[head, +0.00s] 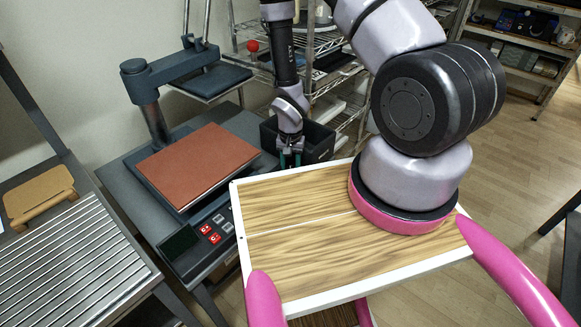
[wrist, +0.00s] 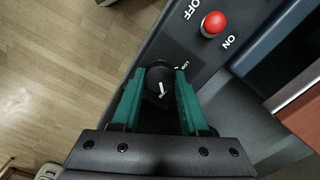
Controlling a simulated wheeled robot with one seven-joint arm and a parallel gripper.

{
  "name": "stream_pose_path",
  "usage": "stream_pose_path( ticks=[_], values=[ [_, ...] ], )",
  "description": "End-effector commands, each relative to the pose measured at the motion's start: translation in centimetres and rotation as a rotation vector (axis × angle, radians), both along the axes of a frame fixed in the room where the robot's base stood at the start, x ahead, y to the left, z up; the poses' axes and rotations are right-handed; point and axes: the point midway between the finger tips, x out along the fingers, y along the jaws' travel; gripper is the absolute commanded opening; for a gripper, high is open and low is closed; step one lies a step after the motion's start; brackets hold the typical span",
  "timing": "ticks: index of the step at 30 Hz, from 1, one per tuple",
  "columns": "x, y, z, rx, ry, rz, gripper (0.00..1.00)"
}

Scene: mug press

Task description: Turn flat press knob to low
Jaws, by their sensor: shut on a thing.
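The flat press knob (wrist: 157,74) is black and round with a white mark, on the grey press panel in the wrist view. My gripper (wrist: 162,80) has its teal fingers shut on the knob, one finger on each side. The white mark lies on the lower part of the knob in the picture; a small label that seems to read LOW is at its upper right. In the head view my gripper (head: 290,157) is at the right side of the flat press (head: 205,163), which has a red-brown pad. The knob cannot be made out there.
A red button (wrist: 213,24) between OFF and ON labels sits near the knob. A control panel (head: 212,234) is on the press's front. A black bin (head: 319,143) and wire shelving (head: 338,92) stand behind my gripper. A slatted metal table (head: 75,262) is at left.

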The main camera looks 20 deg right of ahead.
Motion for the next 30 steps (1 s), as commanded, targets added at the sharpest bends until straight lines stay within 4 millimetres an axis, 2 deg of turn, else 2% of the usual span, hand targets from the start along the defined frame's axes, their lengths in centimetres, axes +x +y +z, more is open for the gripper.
stream_pose_path(
  ticks=[30],
  values=[
    [0.02, 0.02, 0.05, 0.0, -0.001, 0.918, 0.0]
  ],
)
